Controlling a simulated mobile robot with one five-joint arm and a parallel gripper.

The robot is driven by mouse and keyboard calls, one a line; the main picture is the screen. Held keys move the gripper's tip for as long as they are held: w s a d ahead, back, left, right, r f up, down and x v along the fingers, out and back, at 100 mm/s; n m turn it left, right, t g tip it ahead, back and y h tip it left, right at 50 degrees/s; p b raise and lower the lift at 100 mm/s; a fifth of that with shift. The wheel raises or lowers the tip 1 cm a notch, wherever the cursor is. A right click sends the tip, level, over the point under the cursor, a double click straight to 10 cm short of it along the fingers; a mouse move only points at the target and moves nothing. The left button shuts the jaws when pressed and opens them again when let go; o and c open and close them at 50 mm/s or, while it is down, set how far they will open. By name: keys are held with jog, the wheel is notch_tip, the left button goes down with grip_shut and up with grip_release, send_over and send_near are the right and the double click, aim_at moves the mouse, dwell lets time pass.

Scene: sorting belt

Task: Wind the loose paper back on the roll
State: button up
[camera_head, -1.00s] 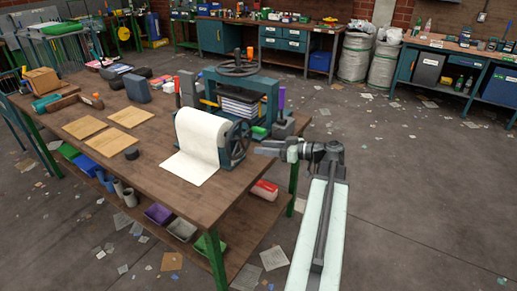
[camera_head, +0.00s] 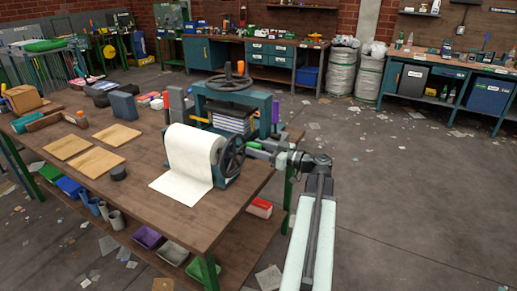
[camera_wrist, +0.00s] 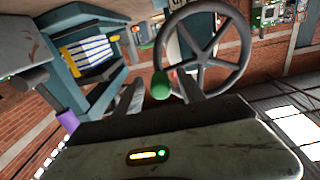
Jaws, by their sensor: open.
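The white paper roll (camera_head: 193,150) sits on a stand near the table's front right corner. A loose sheet (camera_head: 180,189) hangs from it and lies flat on the tabletop. A dark spoked hand wheel (camera_head: 232,157) is on the roll's right side. In the wrist view the spoked wheel (camera_wrist: 205,48) fills the upper middle, and a green knob (camera_wrist: 161,85) shows between my fingers. My gripper (camera_wrist: 160,92) is open, with one finger on each side of the knob; I cannot tell whether they touch it. In the head view my gripper (camera_head: 254,150) is just right of the wheel.
A teal press (camera_head: 262,108) with its own top wheel stands close behind the roll. The wooden table (camera_head: 150,215) also carries brown boards (camera_head: 96,158) and a dark round puck (camera_head: 118,173). Open floor (camera_head: 410,200) with scattered paper scraps lies to the right.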

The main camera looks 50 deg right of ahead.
grip_shut()
dwell(1.4)
